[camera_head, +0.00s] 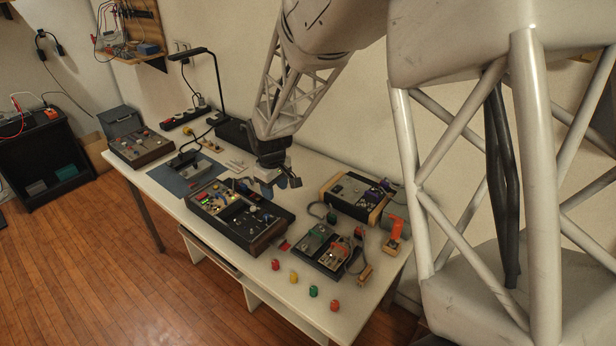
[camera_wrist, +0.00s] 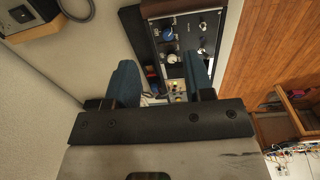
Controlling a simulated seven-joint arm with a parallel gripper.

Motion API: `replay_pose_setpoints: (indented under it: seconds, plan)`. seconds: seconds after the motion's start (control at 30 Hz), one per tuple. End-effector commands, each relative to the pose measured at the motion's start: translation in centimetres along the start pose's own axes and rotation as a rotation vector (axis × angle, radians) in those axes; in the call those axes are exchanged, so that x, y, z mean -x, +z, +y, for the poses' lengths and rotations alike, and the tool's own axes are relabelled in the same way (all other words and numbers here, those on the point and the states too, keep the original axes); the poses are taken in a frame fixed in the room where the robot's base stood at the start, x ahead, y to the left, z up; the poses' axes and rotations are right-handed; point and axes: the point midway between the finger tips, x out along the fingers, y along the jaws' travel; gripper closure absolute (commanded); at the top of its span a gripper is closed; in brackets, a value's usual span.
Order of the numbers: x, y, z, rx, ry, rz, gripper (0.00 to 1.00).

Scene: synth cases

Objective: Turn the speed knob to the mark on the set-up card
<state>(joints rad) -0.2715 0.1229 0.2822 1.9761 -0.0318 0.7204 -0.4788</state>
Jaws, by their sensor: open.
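A dark control case (camera_head: 262,238) with wooden edges lies on the white table below my gripper. Its panel carries a lit green part, red and yellow parts, and several knobs and levers, too small to read. In the wrist view the panel (camera_wrist: 187,22) shows a blue knob (camera_wrist: 167,33) and a pale round knob (camera_wrist: 172,58) beyond the fingers. I cannot tell which is the speed knob, and I cannot make out a set-up card or its mark. My gripper (camera_head: 279,184) is open above the case's back side; its blue-grey fingers (camera_wrist: 159,65) hold nothing.
A second case (camera_head: 350,197) stands to the right at the back, with a smaller dark box (camera_head: 325,265) in front of it. Several coloured caps line the front edge, including a yellow one (camera_head: 294,277). A black lamp (camera_head: 216,85) rises at the back left.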

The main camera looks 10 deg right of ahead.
Motion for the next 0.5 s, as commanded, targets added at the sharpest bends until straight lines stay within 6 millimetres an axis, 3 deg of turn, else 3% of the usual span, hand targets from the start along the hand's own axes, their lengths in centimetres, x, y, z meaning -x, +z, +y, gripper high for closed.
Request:
replay_pose_setpoints:
  seconds: [0.5]
  plan:
    - [5.2, 5.2, 0.1, -0.132, 0.006, 0.023, 0.52]
